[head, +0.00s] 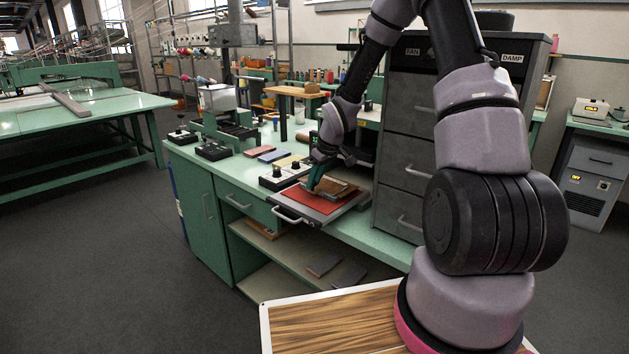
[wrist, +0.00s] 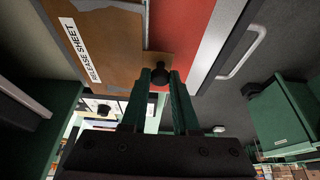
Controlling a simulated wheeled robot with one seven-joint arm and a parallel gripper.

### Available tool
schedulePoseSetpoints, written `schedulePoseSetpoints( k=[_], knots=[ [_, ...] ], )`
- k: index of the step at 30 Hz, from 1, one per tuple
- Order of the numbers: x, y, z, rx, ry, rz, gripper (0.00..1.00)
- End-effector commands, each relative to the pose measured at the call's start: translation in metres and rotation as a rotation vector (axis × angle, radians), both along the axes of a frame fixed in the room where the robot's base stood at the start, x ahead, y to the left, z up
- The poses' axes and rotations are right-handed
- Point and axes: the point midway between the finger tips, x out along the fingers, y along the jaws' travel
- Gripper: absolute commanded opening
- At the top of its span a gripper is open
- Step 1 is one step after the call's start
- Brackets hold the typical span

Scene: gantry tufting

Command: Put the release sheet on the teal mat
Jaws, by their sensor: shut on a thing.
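The release sheet (wrist: 108,40) is a brown sheet with a white "RELEASE SHEET" label in the wrist view. A tan tab with a black knob (wrist: 159,75) is at its edge. My gripper (wrist: 161,82) is shut on this knob. In the head view my gripper (head: 315,184) is at the brown sheet (head: 341,188), over a red pad (head: 299,201) on a pulled-out tray. I cannot tell whether the sheet touches the pad. I cannot pick out a teal mat for sure.
The metal tray (head: 318,216) with a front handle juts from the green bench. A control box (head: 281,176) with black knobs and several coloured blocks lie left of it. A grey drawer cabinet (head: 408,135) stands close on the right. Open floor lies at the left front.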

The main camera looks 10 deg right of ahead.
Motion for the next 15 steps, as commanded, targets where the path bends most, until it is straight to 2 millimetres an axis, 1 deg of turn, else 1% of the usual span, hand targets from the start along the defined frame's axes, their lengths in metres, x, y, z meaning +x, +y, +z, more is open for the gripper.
schedulePoseSetpoints(
  k=[4, 5, 6, 7, 15],
  knots=[
    [0.0, 0.0001, -0.0009, 0.0, 0.0, 0.001, 0.0],
    [-0.0001, 0.0001, -0.0008, 0.0, 0.0, 0.0, 0.4],
    [0.0, 0.0001, -0.0006, 0.0, 0.0, 0.0, 0.55],
    [-0.0001, 0.0001, -0.0005, 0.0, 0.0, 0.001, 0.58],
    [0.0001, 0.0002, -0.0001, 0.0, 0.0, 0.001, 0.58]
  ],
)
